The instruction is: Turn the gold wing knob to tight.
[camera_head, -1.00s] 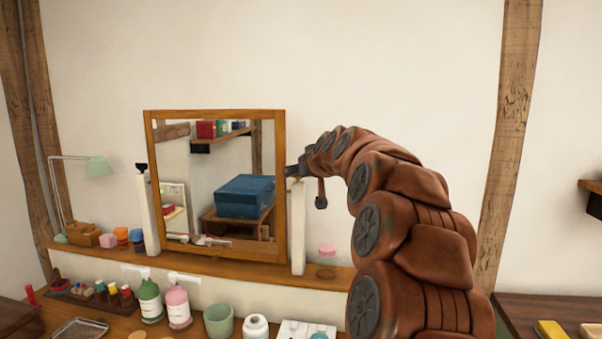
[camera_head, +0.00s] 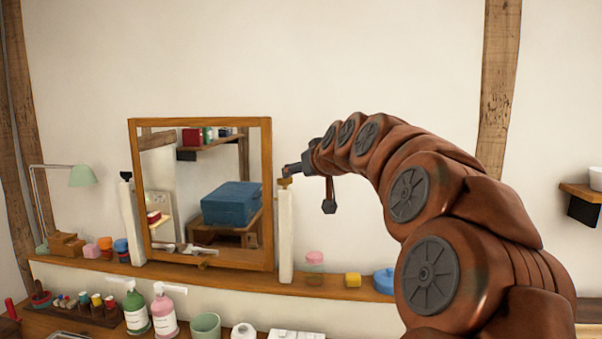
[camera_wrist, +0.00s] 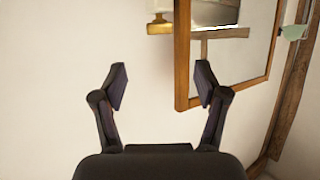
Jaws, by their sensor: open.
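The gold wing knob (camera_head: 285,182) sits at the top of the white right-hand post (camera_head: 286,235) of the mirror. In the wrist view the gold knob (camera_wrist: 159,28) is a small bar with a short stem, near the top edge, beyond my fingertips and roughly centred between them. My gripper (camera_wrist: 160,84) is open and empty, its two dark fingers spread apart. In the head view my gripper (camera_head: 290,168) is small and dark, just above the knob; I cannot tell there whether they touch, but the wrist view shows a gap.
The wood-framed mirror (camera_head: 267,200) stands beside the post; its frame (camera_wrist: 183,60) reaches near the right finger in the wrist view. Bottles (camera_head: 163,313), a pink-lidded jar (camera_head: 315,262) and a yellow block (camera_head: 353,280) stand below.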

